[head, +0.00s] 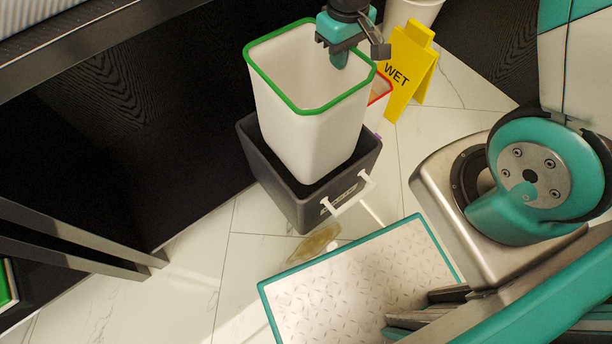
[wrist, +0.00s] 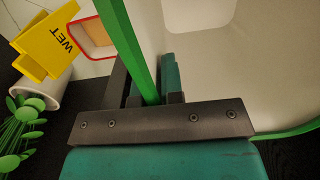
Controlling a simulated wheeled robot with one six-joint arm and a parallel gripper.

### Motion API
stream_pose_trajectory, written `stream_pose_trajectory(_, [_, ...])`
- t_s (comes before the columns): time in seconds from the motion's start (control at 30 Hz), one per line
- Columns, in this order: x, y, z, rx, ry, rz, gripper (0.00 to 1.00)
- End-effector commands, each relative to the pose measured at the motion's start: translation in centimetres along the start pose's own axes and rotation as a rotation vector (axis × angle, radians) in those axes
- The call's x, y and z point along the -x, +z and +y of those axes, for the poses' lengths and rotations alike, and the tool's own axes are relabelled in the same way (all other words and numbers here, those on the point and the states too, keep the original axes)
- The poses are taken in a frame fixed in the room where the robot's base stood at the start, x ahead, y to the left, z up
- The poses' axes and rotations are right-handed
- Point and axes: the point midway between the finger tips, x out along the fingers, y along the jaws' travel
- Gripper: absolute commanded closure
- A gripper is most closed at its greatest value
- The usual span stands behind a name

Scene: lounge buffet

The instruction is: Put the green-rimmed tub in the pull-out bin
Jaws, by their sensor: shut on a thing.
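The green-rimmed tub (head: 310,125) is white, tall and empty-looking, and stands roughly upright. My gripper (head: 340,58) is shut on its green rim at the far right side; the wrist view shows the rim (wrist: 136,45) between the fingers (wrist: 155,85). The pull-out bin (head: 300,208) is a dark grey open box with a white handle (head: 348,195). The tub's lower end overlaps the bin's opening in the head view. I cannot tell whether its base is inside the bin or just above it.
A yellow WET sign (head: 408,72) and a red-rimmed container (head: 380,88) stand behind the tub. A white pot (head: 415,10) is at the back. A brownish spill (head: 315,242) lies on the tiles in front of the bin. Dark cabinet panels (head: 150,130) rise at left.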

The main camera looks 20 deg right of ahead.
Motion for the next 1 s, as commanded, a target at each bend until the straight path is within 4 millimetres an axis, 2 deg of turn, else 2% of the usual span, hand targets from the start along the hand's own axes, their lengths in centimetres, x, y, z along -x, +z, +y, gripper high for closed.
stream_pose_trajectory(0.17, [-2.6, 0.1, 0.0, 0.000, -0.001, -0.004, 1.00])
stream_pose_trajectory(0.5, [-12.1, 0.1, 0.0, 0.000, -0.001, -0.006, 1.00])
stream_pose_trajectory(0.6, [-14.3, 0.1, 0.0, 0.000, -0.001, -0.004, 1.00])
stream_pose_trajectory(0.7, [-15.7, 0.0, 0.0, 0.000, 0.000, -0.002, 1.00])
stream_pose_trajectory(0.87, [-16.6, 0.0, 0.0, 0.000, 0.000, 0.000, 1.00])
stream_pose_trajectory(1.0, [-18.5, 0.1, 0.0, 0.000, 0.000, -0.003, 1.00])
